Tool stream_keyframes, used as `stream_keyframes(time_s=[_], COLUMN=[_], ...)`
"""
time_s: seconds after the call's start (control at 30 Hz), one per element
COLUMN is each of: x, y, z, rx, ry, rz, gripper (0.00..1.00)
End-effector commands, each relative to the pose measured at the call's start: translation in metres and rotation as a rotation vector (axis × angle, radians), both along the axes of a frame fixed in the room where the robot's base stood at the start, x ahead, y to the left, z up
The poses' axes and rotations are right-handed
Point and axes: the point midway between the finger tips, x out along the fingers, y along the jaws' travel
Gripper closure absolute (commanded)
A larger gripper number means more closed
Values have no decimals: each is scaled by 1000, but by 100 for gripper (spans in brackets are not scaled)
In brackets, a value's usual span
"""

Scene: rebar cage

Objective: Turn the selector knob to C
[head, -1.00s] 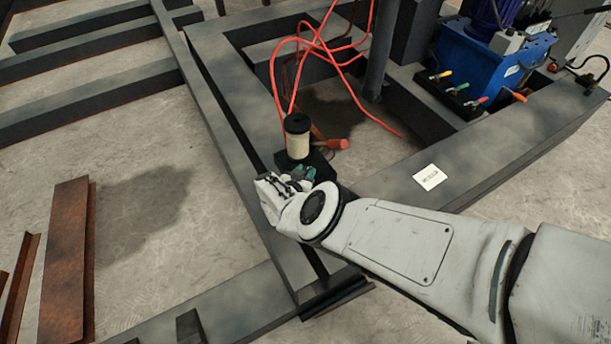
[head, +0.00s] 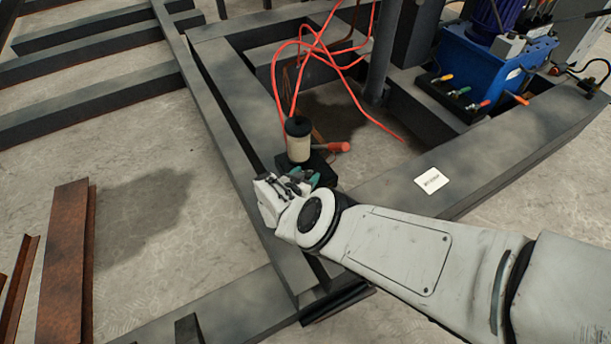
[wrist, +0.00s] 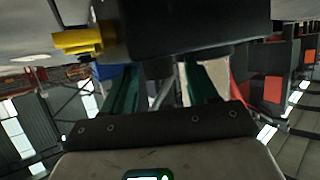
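My gripper (head: 301,175) is at the black block (head: 322,165) on the corner of the dark steel frame. Its two green fingers show in the wrist view (wrist: 163,85), spread apart with a gap between them. A dark block (wrist: 195,22) fills the top of that view and hides the fingertips. I cannot make out the selector knob or its letters. I cannot tell whether the fingers touch or hold anything. A beige cylinder with a black top (head: 298,142) stands just behind the gripper. A red-handled part (head: 338,147) sticks out to its right.
A yellow part (wrist: 85,41) juts out left of the dark block. Red hoses (head: 318,48) loop behind the cylinder. A blue hydraulic unit (head: 487,82) stands at the right rear. A white card (head: 432,181) lies on the frame beam. Rusty steel (head: 66,260) lies on the floor at left.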

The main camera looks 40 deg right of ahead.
Motion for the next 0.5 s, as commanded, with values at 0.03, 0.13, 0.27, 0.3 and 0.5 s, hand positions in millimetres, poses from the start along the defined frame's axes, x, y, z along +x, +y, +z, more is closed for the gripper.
stream_keyframes(time_s=[0.03, 0.13, 0.27, 0.3, 0.5], x=[0, 0, -1, -1, -7], y=[0, 0, 1, 2, 20], z=[0, 0, 1, 2, 14], rx=[0, -1, -1, -1, 0], ry=[0, 0, 1, 1, 2], rz=[0, -1, 0, 0, 2], gripper=[40, 40, 40, 40, 40])
